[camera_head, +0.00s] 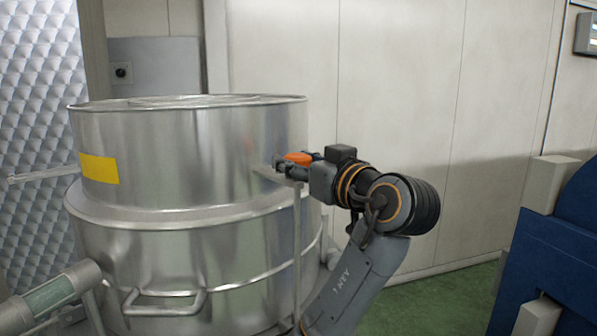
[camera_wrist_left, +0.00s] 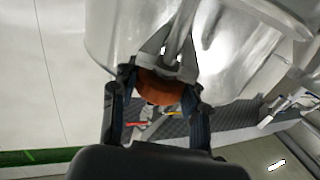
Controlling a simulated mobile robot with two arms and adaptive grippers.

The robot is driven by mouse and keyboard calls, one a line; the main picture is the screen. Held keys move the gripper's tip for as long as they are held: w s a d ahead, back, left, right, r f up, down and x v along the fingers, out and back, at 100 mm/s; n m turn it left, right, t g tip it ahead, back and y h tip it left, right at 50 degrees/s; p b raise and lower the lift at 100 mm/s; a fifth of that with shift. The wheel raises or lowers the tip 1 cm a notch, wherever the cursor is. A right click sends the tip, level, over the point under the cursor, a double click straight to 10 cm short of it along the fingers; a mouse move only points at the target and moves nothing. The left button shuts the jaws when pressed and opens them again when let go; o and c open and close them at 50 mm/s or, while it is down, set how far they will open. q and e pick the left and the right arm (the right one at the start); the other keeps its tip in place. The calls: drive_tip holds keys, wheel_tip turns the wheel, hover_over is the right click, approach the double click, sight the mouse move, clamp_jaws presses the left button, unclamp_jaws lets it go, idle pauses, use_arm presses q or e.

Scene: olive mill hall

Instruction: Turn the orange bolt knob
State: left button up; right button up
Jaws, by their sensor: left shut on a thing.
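The orange bolt knob (camera_head: 298,158) sits at the right side of a large steel tank (camera_head: 190,155), by a metal bracket on its wall. My left gripper (camera_head: 288,166) reaches it from the right and is shut on it. In the left wrist view the knob (camera_wrist_left: 160,89) shows between the two dark fingers of my left gripper (camera_wrist_left: 161,84), in front of a grey metal bracket (camera_wrist_left: 176,55). The fingers partly cover the knob's sides. My right gripper is not in view.
A yellow label (camera_head: 99,168) and a handle (camera_head: 165,303) are on the tank. Pale wall panels (camera_head: 395,90) stand behind my arm. A blue machine (camera_head: 545,265) stands at the right. Green floor (camera_head: 440,305) shows between it and the tank.

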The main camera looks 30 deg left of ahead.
use_arm(q)
drive_tip(key=n+g, duration=0.1)
drive_tip(key=g, duration=0.1)
drive_tip(key=f+n+g+y+b, duration=0.1)
drive_tip(key=g, duration=0.1)
drive_tip(key=shift+n+g+b, duration=0.3)
drive_tip(key=shift+n, duration=0.1)
drive_tip(key=n+g, duration=0.1)
drive_tip(key=g, duration=0.2)
drive_tip(key=shift+r+n+b, duration=0.15)
drive_tip(key=shift+n+b, duration=0.15)
drive_tip(key=shift+n, duration=0.1)
drive_tip(key=n+g, duration=0.2)
drive_tip(key=g, duration=0.1)
drive_tip(key=shift+w+r+n+g, duration=0.1)
drive_tip(key=shift+n+g, duration=0.2)
drive_tip(key=shift+n+g+h, duration=1)
drive_tip(key=shift+n+g, duration=0.5)
drive_tip(key=shift+g, duration=0.7)
drive_tip(key=shift+a+g, duration=0.1)
drive_tip(key=shift+g, duration=0.2)
drive_tip(key=o, duration=1)
drive_tip(key=shift+o, duration=0.8)
drive_tip(key=shift+a, duration=0.25)
